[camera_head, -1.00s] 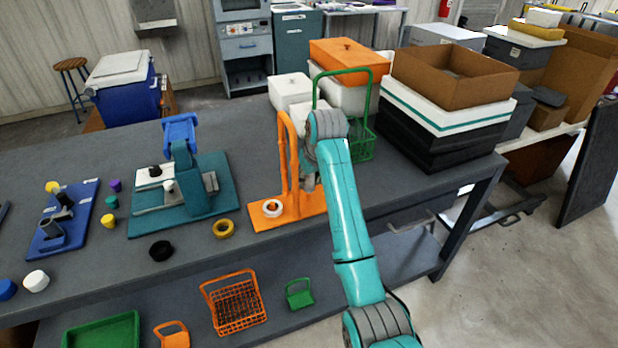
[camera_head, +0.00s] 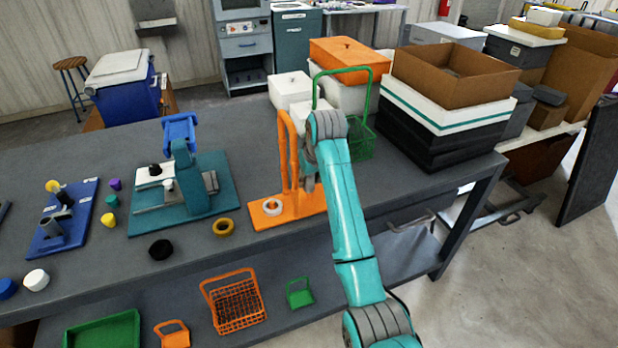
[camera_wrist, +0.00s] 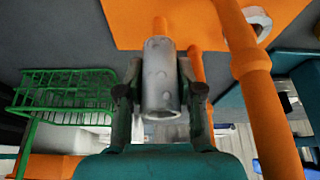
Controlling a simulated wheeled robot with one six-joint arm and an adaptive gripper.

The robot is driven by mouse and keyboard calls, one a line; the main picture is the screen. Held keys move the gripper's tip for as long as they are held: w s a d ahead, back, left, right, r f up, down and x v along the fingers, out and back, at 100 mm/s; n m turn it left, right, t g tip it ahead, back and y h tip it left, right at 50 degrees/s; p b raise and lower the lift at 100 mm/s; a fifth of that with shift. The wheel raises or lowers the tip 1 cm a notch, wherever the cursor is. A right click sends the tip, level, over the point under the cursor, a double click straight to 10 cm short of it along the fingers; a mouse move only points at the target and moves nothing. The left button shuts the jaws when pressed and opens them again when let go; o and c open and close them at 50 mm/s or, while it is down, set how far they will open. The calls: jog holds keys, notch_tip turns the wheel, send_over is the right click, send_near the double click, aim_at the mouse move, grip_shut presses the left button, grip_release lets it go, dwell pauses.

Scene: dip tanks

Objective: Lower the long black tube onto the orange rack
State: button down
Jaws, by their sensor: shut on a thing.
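The orange rack (camera_head: 262,221) stands near the front edge of the bench, with a flat base and tall orange posts (camera_head: 283,160). In the wrist view its base (camera_wrist: 125,25) fills the top, and a thick post (camera_wrist: 250,85) passes right of my gripper (camera_wrist: 160,88). My gripper is shut on a tube (camera_wrist: 158,75), which looks grey rather than black, with its open near end facing the camera. A thin orange peg (camera_wrist: 160,25) shows at the tube's far end. I cannot tell whether the tube is around it. My arm hides most of the gripper in the head view.
A white ring (camera_head: 272,207) lies on the rack's base. A green wire basket (camera_head: 361,142) stands close behind my arm, also left in the wrist view (camera_wrist: 62,95). Stacked boxes (camera_head: 440,125) stand right.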

aim_at(309, 187)
jog(key=shift+f, duration=1.9)
dwell(0.7)
dwell(0.3)
jog(key=shift+c, duration=0.9)
grip_release()
jog(key=shift+r, duration=0.1)
jog(key=shift+r, duration=3.9)
jog(key=w+d+r, duration=0.1)
jog(key=d+r, duration=0.3)
jog(key=r, duration=0.3)
jog(key=shift+w+d, duration=0.15)
jog(key=shift+w, duration=0.05)
